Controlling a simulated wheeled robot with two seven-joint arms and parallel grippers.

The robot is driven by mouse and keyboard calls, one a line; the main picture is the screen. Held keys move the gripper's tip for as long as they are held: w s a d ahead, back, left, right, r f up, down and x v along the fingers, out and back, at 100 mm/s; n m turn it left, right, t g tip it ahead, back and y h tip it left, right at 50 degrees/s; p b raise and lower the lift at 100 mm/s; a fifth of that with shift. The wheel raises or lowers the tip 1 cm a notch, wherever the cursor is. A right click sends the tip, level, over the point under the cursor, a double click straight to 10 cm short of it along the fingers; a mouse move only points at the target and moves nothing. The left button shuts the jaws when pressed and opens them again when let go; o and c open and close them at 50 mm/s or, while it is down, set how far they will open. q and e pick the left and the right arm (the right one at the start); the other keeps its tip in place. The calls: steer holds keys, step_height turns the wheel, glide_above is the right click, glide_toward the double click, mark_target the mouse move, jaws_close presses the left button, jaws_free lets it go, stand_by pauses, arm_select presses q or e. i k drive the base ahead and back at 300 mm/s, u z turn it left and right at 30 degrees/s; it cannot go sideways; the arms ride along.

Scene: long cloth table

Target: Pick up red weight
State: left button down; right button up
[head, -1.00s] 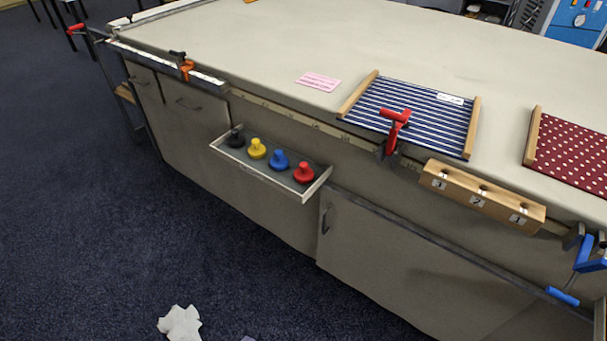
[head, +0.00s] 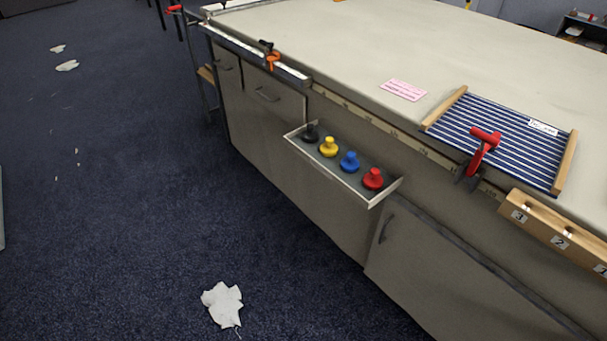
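The red weight (head: 373,179) stands upright at the right end of a shallow open drawer (head: 334,175) on the table's front. A blue weight (head: 349,162), a yellow weight (head: 328,147) and a black weight (head: 310,133) stand in a row to its left in the same drawer. Nothing covers the red weight. Neither of my grippers shows in the head view.
A red clamp (head: 482,150) sits on the table edge by a blue striped board (head: 500,135). A numbered wooden block (head: 560,232) is at the right. A crumpled white paper (head: 222,304) lies on the otherwise mostly clear carpet. An orange clamp (head: 272,62) is on the far rail.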

mark_target(373, 181)
steer(key=u, duration=1.15)
steer(key=i, duration=2.85)
steer(key=z, duration=3.5)
steer(key=i, duration=0.5)
steer(key=z, duration=0.05)
